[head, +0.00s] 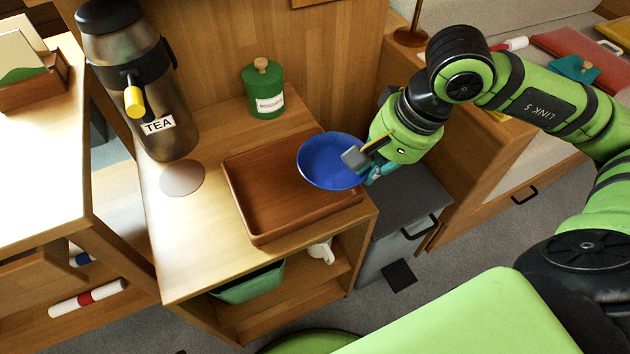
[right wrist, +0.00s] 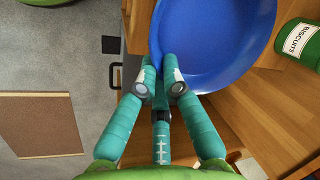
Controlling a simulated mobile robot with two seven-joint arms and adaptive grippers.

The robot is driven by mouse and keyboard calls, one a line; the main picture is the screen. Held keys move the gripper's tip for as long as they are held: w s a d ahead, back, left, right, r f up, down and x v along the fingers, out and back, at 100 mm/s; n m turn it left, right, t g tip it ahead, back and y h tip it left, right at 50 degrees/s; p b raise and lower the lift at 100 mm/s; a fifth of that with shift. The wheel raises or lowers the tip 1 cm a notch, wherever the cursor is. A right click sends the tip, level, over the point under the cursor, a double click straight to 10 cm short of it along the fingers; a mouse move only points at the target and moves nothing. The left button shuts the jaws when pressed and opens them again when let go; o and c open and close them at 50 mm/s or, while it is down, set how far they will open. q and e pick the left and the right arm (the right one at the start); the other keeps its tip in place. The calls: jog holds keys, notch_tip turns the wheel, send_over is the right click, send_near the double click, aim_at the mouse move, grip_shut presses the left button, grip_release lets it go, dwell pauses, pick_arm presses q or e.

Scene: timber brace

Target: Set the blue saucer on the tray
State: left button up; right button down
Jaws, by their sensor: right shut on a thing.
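The blue saucer (head: 328,160) is held by its right rim over the back right part of the tray. My right gripper (head: 362,166) is shut on that rim. In the right wrist view the fingers of my right gripper (right wrist: 160,85) pinch the edge of the blue saucer (right wrist: 222,40). The brown wooden tray (head: 262,205) lies on the small wooden cabinet and looks empty. The saucer hides the tray's back right corner, and I cannot tell the exact gap between them. My left gripper is not in view.
A tea dispenser (head: 140,85) stands at the cabinet's back left, with a round coaster (head: 182,179) before it. A green biscuit tin (head: 263,92) stands behind the tray. A grey bin (head: 400,225) is right of the cabinet. The cabinet top's front left is clear.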

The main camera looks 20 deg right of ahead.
aim_at(325, 163)
jog(key=w+a+f, duration=0.2)
jog(key=w+a, duration=0.1)
jog(key=w+a+f, duration=0.3)
jog(key=shift+w, duration=0.2)
jog(key=shift+f, duration=0.6)
notch_tip(325, 163, down, 2)
jog(key=shift+f, duration=0.55)
jog(key=shift+f+b, duration=0.1)
jog(key=shift+b, duration=0.2)
jog(key=c, duration=1.4)
grip_release()
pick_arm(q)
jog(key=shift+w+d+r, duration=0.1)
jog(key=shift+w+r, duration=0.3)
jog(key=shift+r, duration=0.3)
